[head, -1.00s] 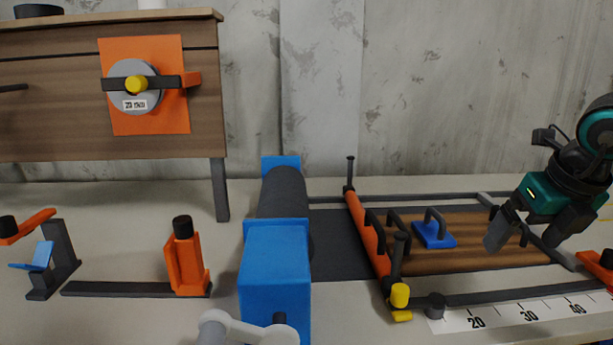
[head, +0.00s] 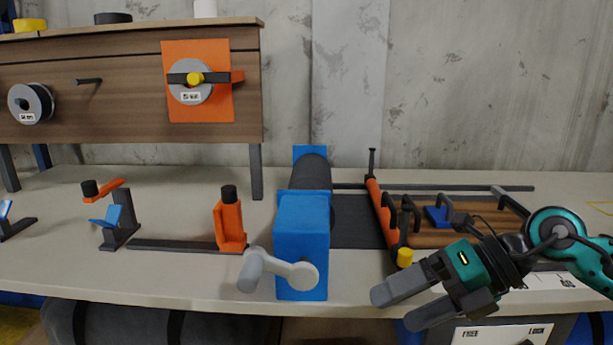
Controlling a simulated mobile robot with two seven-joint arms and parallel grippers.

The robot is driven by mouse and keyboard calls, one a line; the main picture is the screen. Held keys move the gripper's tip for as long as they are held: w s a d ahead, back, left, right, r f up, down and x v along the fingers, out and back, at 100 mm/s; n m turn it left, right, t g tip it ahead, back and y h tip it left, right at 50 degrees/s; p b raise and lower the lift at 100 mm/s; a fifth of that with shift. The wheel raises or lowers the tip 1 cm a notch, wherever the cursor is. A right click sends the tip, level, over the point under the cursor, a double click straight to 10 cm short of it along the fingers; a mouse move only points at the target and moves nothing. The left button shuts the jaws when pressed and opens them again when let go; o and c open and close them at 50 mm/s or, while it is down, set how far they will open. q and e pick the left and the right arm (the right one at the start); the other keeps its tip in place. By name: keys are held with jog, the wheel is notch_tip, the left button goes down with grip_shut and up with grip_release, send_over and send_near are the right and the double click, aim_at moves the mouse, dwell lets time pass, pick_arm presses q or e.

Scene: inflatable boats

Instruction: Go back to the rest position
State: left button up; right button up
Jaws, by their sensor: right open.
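My right gripper (head: 396,308), teal and dark grey, is open and empty. It points left and hangs in front of the workbench (head: 160,270) near its front edge, and its arm comes in from the right. It covers part of the wooden board (head: 420,238) and the ruler strip behind it. A blue block with a handle (head: 438,215) sits on that board, apart from the gripper. My left gripper is not in view.
A blue crank machine (head: 301,240) with a dark roller stands mid-bench, its grey crank (head: 290,270) jutting forward. A wooden cabinet (head: 120,85) rises behind. Below the bench are a dark roll (head: 140,322) and drawers.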

jog(key=s+a+r+m+t+y, duration=0.1)
jog(key=a+r+m+t+y, duration=0.15)
jog(key=a+m+y, duration=0.45)
jog(key=w+d+f+m+t+h, duration=0.1)
jog(key=w+f+m+t+h, duration=0.15)
jog(key=f+m+t, duration=0.5)
jog(key=w+d+f+m+t+h, duration=0.15)
jog(key=m+t+h, duration=0.3)
jog(key=m, duration=0.55)
jog(key=s+d+f+m+g+h, duration=0.2)
jog(key=s+f+m+g+h, duration=0.25)
jog(key=f, duration=0.65)
jog(key=s+d+f+m+g+h, duration=0.1)
jog(key=s+f+m+h, duration=0.2)
jog(key=s+f+m, duration=0.45)
pick_arm(q)
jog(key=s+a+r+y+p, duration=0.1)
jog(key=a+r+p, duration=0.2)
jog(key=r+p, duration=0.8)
jog(key=p, duration=0.4)
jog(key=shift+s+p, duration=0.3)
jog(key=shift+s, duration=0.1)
pick_arm(e)
jog(key=s+d+r+n, duration=0.1)
jog(key=d+r, duration=0.2)
jog(key=r, duration=0.6)
jog(key=shift+s+h, duration=0.35)
jog(key=shift+h, duration=0.1)
